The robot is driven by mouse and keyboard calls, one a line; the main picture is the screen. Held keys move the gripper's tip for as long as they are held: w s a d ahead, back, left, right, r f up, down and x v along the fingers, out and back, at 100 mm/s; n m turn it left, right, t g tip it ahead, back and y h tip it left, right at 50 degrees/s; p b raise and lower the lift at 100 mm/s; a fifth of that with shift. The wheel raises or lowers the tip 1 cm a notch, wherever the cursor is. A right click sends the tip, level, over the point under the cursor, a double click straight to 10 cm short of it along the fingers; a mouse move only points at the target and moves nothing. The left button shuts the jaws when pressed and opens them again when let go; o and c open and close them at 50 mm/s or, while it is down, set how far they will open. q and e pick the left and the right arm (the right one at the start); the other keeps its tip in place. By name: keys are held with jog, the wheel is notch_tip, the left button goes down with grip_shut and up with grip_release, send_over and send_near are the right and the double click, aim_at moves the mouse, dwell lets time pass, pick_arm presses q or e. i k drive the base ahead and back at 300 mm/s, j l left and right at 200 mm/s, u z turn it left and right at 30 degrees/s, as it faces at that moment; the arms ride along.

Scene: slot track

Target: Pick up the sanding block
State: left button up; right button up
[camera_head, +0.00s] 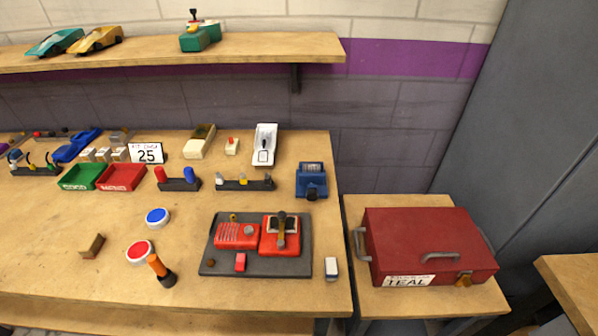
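A small brown block (92,246) lies on the wooden workbench (60,285) at the front left, set at an angle. It has a lighter tan face and a darker brown side, and it looks like the sanding block. A small white and dark block (331,268) stands near the bench's front right corner; I cannot tell for sure what it is. Neither of my grippers shows in the head view. Nothing touches or covers the brown block.
Right of the brown block are a red button (139,251), a blue button (157,217) and an orange-handled tool (160,268). A dark tray (216,262) holds red parts. Green (82,177) and red (121,177) bins stand behind. A red toolbox (425,240) sits on the right table.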

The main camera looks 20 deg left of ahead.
aim_at(88, 249)
jog(key=u, duration=2.1)
